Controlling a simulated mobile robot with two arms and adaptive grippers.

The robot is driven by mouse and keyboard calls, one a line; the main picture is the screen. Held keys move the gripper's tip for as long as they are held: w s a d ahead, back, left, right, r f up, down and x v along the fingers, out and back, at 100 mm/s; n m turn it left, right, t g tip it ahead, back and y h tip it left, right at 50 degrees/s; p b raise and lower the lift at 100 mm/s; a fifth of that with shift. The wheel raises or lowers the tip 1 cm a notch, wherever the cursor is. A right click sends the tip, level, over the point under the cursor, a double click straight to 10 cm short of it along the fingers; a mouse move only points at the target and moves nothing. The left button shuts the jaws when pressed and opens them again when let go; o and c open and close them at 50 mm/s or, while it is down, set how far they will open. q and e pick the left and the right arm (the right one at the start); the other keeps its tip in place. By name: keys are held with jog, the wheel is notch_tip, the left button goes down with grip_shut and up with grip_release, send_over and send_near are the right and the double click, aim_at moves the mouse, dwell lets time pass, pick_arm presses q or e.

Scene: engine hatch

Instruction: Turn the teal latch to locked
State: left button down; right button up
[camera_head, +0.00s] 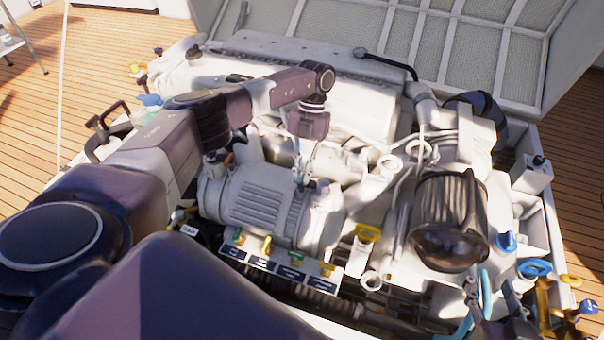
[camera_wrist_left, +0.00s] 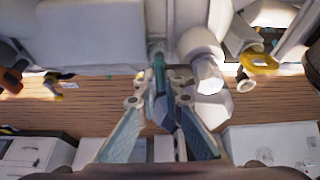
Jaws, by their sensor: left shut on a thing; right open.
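My left gripper (camera_head: 301,178) reaches down over the middle of the engine, beside the ribbed white housing. In the left wrist view its fingers (camera_wrist_left: 160,92) close together around a narrow upright teal piece, which looks like the teal latch (camera_wrist_left: 158,72). The fingers cover its lower part, and its turn position cannot be read. In the head view the latch is too small and covered to make out clearly. My right gripper (camera_head: 480,302) shows partly at the lower right, open and empty, its fingers apart.
A row of small green and yellow handles (camera_head: 266,246) stands on a labelled strip in front of the housing. A yellow handle (camera_head: 367,233), a dark ribbed cylinder (camera_head: 447,222) and blue knobs (camera_head: 534,267) lie to the right. The raised hatch lid (camera_head: 440,40) is behind.

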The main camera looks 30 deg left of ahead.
pick_arm(q)
jog(key=shift+m, duration=0.4)
jog(key=c, duration=2)
grip_release()
jog(key=shift+c, duration=0.2)
jog(key=v, duration=1.2)
jog(key=shift+d, duration=0.1)
